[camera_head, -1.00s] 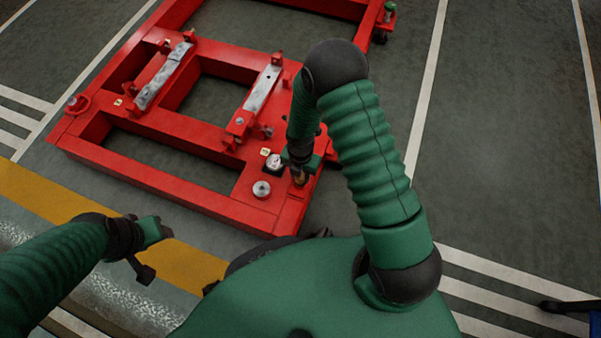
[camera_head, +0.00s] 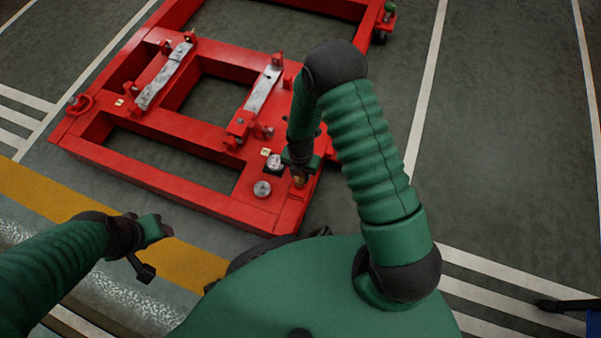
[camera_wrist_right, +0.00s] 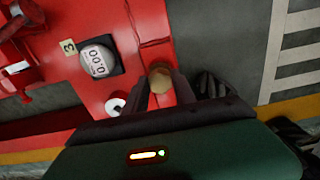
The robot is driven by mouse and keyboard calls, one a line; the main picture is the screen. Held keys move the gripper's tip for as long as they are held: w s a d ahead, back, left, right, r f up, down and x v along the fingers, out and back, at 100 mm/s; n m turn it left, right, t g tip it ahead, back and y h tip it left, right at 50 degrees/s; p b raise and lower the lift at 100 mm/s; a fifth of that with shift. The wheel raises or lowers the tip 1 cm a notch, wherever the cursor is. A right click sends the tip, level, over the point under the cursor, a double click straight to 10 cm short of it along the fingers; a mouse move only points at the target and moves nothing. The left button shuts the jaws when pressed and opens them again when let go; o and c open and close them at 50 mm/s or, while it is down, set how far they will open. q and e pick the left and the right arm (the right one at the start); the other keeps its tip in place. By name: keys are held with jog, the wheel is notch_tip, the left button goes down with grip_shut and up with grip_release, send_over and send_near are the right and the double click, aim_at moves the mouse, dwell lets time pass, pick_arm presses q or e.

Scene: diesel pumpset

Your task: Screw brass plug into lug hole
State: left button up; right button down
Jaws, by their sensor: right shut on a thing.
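The brass plug (camera_wrist_right: 160,80) is between the fingers of my right gripper (camera_head: 300,178), which is shut on it. In the head view the plug is a small brownish spot at the fingertips, over the near right corner of the red frame (camera_head: 215,208). The lug hole cannot be made out; whether the plug touches the lug is hidden by the gripper. My left gripper (camera_head: 152,250) hangs at the lower left, apart from the frame, with its fingers spread and nothing between them.
A round gauge (camera_head: 274,162) and a silver round cap (camera_head: 262,189) sit on the frame just left of my right gripper. Two grey metal bars (camera_head: 262,90) lie across the frame farther back.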

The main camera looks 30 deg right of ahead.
jog(key=shift+f+b, duration=0.35)
jog(key=shift+f, duration=0.85)
dwell(0.6)
jog(key=m, duration=1)
jog(key=shift+m, duration=0.3)
jog(key=m, duration=1.3)
jog(key=shift+w, duration=0.1)
jog(key=shift+w+d, duration=0.1)
